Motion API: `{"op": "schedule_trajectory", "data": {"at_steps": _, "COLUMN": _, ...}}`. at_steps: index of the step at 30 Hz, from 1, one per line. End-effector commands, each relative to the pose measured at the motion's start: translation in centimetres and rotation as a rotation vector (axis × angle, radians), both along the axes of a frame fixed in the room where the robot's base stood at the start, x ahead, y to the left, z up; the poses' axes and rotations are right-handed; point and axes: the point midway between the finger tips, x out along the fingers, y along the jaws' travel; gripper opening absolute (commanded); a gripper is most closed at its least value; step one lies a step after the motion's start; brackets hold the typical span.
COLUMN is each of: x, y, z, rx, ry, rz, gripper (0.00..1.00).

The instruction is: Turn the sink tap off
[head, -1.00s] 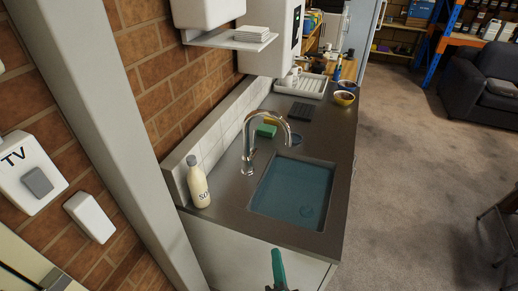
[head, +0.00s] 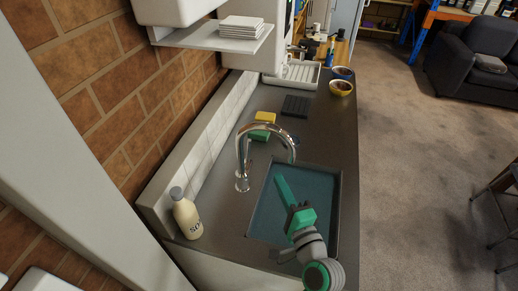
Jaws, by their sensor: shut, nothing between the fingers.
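The chrome sink tap (head: 241,160) stands upright on the grey counter behind the left edge of the sink. Its tall curved spout arches to the right over the basin. Its lever is too small to make out clearly, and I cannot tell whether water runs from it. The sink (head: 264,218) is a square basin with a bluish inside. My gripper (head: 279,179), green with grey arm links behind it, reaches over the basin from the front right. Its fingers are shut and empty, and appear to be apart from the tap, right of its base. My arm hides part of the basin.
A cream soap bottle (head: 186,214) stands left of the tap near the wall. A yellow and green sponge (head: 264,118) lies behind it. A wall shelf (head: 205,38) with stacked white tiles or plates overhangs the counter. Bowls (head: 341,88) and a dish rack stand farther back.

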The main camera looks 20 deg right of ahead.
Motion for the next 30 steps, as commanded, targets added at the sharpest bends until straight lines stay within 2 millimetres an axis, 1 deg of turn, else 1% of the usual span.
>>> {"op": "schedule_trajectory", "data": {"at_steps": 5, "x": 1.6, "y": -0.3, "z": 0.2, "rx": 0.001, "ry": -0.003, "rz": -0.002, "gripper": 0.0}}
{"op": "schedule_trajectory", "data": {"at_steps": 13, "x": 6.2, "y": -1.0, "z": 0.4, "rx": 0.001, "ry": -0.002, "rz": -0.014, "gripper": 0.0}}
{"op": "schedule_trajectory", "data": {"at_steps": 17, "x": 8.7, "y": -0.8, "z": 0.5, "rx": 0.0, "ry": -0.002, "rz": -0.011, "gripper": 0.0}}
{"op": "schedule_trajectory", "data": {"at_steps": 19, "x": 10.0, "y": -0.6, "z": 0.5, "rx": 0.0, "ry": -0.002, "rz": -0.007, "gripper": 0.0}}
{"op": "schedule_trajectory", "data": {"at_steps": 22, "x": 11.0, "y": 0.9, "z": 0.5, "rx": 0.0, "ry": -0.001, "rz": -0.003, "gripper": 0.0}}
{"op": "schedule_trajectory", "data": {"at_steps": 27, "x": 12.2, "y": 2.1, "z": 0.6, "rx": 0.0, "ry": 0.0, "rz": -0.003, "gripper": 0.0}}
{"op": "schedule_trajectory", "data": {"at_steps": 30, "x": 12.5, "y": 2.5, "z": 0.7, "rx": 0.001, "ry": -0.001, "rz": -0.003, "gripper": 0.0}}
